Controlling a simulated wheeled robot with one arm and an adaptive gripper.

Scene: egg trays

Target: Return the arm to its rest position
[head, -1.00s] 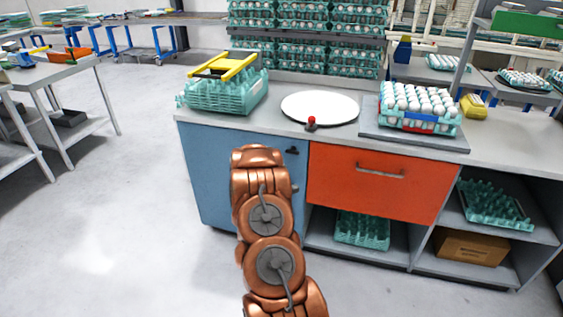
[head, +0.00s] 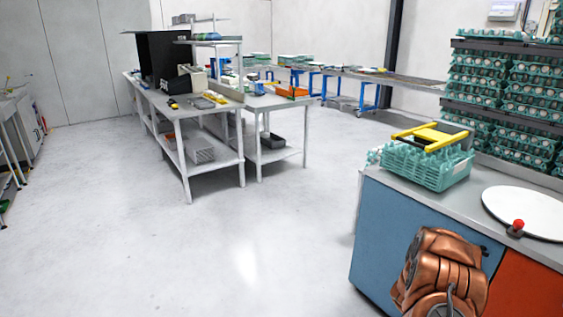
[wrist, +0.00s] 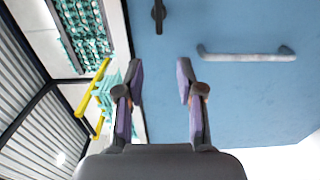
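My copper arm (head: 440,278) shows at the lower right of the head view, folded in front of the blue cabinet front (head: 385,240). My gripper (wrist: 160,80) shows in the wrist view with its two fingers apart and nothing between them. The gripper itself is hidden in the head view.
On the counter stand a teal egg tray stack (head: 425,168) with a yellow-handled tool (head: 432,137) on top, and a white round plate (head: 530,212) by a red button (head: 519,224). Grey work tables (head: 215,155) stand farther back. The floor at left is clear.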

